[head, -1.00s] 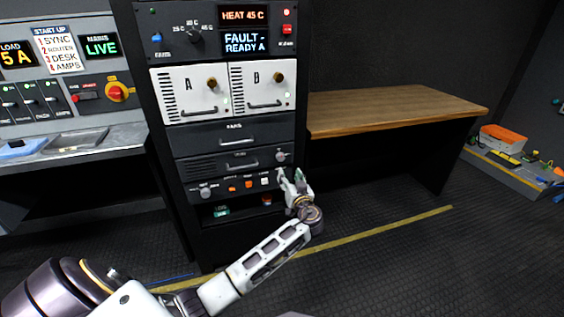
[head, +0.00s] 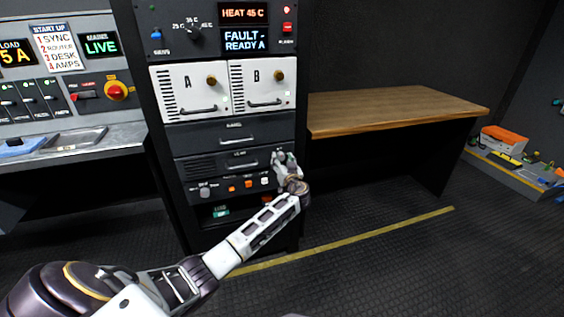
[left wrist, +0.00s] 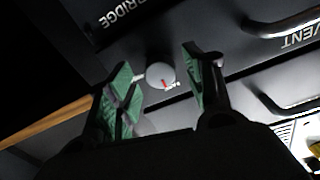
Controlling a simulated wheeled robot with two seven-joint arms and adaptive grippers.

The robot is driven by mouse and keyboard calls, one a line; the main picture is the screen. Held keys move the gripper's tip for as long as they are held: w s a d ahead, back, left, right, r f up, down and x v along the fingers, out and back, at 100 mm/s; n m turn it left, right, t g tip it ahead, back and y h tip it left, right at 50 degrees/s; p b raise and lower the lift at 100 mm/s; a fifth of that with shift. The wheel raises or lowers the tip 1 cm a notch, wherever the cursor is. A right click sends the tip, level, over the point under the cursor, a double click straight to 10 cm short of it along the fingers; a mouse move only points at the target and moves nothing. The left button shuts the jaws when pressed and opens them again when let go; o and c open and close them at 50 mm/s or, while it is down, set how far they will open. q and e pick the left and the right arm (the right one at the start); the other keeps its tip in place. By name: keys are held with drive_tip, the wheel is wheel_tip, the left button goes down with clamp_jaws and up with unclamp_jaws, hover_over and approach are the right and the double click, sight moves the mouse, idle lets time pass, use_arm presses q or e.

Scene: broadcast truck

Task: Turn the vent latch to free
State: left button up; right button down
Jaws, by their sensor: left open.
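The vent latch (left wrist: 160,72) is a round grey knob with a red mark and a small pointer, on a dark panel in the left wrist view. Upside-down VENT lettering (left wrist: 301,37) is on that panel. My left gripper (left wrist: 158,66), with green finger pads, is open, with its fingers on either side of the knob; I cannot tell if they touch it. In the head view my left gripper (head: 286,157) is at the right end of the vent drawer (head: 222,164) and mostly hides the latch. My right gripper is not in view.
Below the drawer is a panel with a knob (head: 204,191) and orange and white buttons (head: 248,184). Above are white units A (head: 190,95) and B (head: 262,88) with bar handles. A wooden bench (head: 395,107) stands to the right. The floor before it is clear.

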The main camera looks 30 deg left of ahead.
use_arm(q)
drive_tip(key=shift+w+a, duration=0.25)
drive_tip(key=shift+a, duration=0.05)
drive_tip(key=c, duration=1)
